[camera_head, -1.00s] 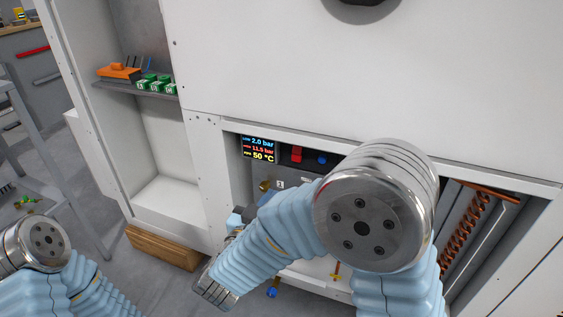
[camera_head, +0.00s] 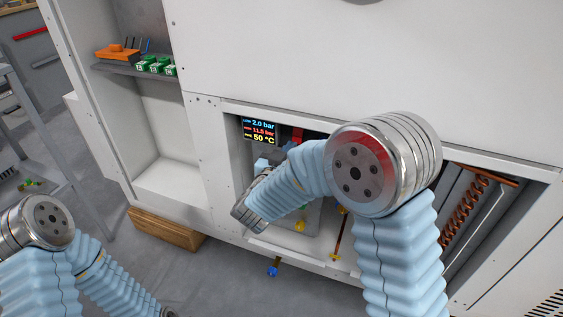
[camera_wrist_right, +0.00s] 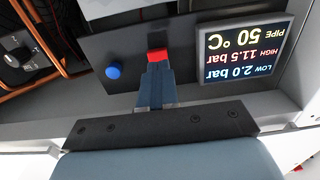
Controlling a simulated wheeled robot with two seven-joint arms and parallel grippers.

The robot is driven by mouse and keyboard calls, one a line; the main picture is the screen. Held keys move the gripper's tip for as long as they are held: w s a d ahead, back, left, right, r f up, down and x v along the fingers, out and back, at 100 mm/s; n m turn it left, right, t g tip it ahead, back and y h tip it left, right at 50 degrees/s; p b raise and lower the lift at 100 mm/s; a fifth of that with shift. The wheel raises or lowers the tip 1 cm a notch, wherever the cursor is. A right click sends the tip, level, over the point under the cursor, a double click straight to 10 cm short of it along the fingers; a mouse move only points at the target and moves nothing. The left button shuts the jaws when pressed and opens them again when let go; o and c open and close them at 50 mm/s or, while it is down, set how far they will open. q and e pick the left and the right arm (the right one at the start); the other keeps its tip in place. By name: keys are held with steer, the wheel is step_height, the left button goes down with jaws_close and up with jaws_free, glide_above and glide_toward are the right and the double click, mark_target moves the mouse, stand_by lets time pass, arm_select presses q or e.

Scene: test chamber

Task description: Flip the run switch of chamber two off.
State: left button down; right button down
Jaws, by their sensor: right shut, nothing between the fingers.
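A small red switch-like part (camera_wrist_right: 157,55) sits on a dark panel beside the display. It also shows in the head view (camera_head: 297,134), just above my right forearm. I see no label telling which chamber it belongs to. My right gripper (camera_wrist_right: 155,86) is shut and empty. Its fingertips are right at the red part in the right wrist view; I cannot tell whether they touch it. In the head view my forearm hides the fingertips. My left arm shows at the lower left, but its gripper is out of view.
A blue knob (camera_wrist_right: 114,71) is close beside the fingers. The lit display (camera_head: 260,131) reads 2.0 bar, 11.5 bar and 50 °C. A black rotary knob (camera_wrist_right: 15,52) and copper pipes lie farther left in the wrist view. The recess has a white frame around it.

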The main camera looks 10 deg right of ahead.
steer(key=shift+x, duration=0.95)
steer(key=shift+f, duration=0.1)
